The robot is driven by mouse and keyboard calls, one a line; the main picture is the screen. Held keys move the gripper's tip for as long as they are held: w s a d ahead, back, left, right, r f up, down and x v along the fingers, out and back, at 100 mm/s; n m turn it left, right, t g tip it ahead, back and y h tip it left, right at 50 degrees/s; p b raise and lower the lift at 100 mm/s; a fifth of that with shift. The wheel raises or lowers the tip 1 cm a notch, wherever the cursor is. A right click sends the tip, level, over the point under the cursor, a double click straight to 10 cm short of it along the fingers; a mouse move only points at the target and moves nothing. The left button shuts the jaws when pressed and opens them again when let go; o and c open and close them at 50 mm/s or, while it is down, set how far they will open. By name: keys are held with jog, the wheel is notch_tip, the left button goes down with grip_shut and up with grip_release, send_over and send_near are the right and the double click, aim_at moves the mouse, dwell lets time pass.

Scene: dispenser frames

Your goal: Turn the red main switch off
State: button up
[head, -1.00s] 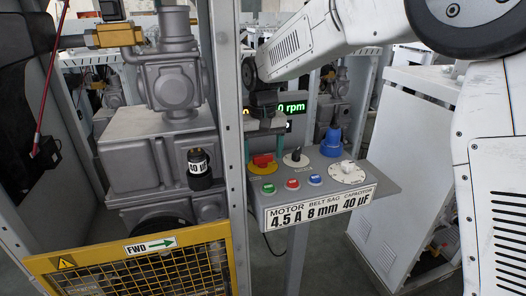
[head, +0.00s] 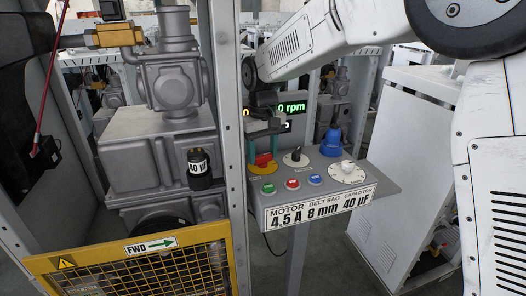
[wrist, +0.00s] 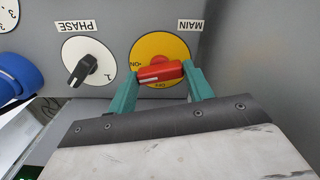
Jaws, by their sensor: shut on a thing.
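The red main switch handle (wrist: 160,72) sits on a round yellow plate (wrist: 160,43) under a MAIN label, which appears upside down in the wrist view. The handle lies nearly crosswise there, its left end by the ON mark; a second mark below it is partly covered. My gripper (wrist: 157,80) has its two green fingers at the two ends of the handle, shut on it. In the head view the red switch (head: 264,160) is at the back left of the grey panel, with my gripper (head: 263,153) reaching down over it.
A black PHASE knob (head: 296,155) is just right of the switch. Green, red and blue buttons (head: 292,184) line the panel front. A white dial (head: 347,172) and blue knob (head: 332,143) are farther right. A grey frame post (head: 231,150) stands close on the left.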

aim_at(263, 155)
jog(key=n, duration=1.1)
jog(key=shift+n, duration=2.1)
jog(key=o, duration=1)
jog(key=shift+r, duration=0.1)
notch_tip(263, 155, up, 8)
jog(key=shift+f, duration=0.15)
